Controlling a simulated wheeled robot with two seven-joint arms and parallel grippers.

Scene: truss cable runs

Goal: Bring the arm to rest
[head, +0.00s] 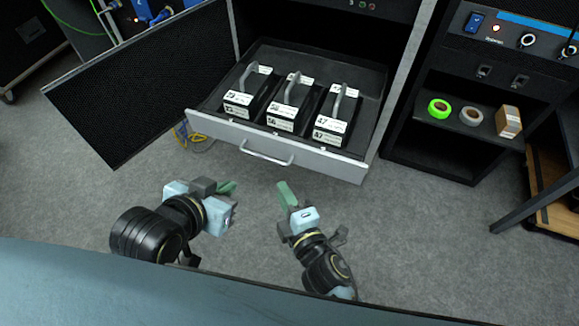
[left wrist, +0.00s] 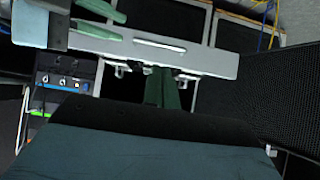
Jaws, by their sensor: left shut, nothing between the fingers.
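My left gripper (head: 230,188) is in front of the open drawer, at the left of the head view. In the left wrist view its two green fingers (left wrist: 168,88) lie together, shut with nothing between them. My right gripper (head: 284,192) is to its right, fingers pointing toward the drawer front. It also shows at the upper left of the left wrist view (left wrist: 100,20), its two green fingers apart and empty. Both grippers appear clear of the drawer and its handle.
An open drawer (head: 350,170) holds three black labelled blocks (head: 285,115) with grey handles. A mesh door (head: 130,100) stands open at the left. At the right, a shelf (head: 440,130) carries a green tape roll (head: 438,108), a grey roll (head: 471,116) and a box (head: 508,121). Grey floor is clear between.

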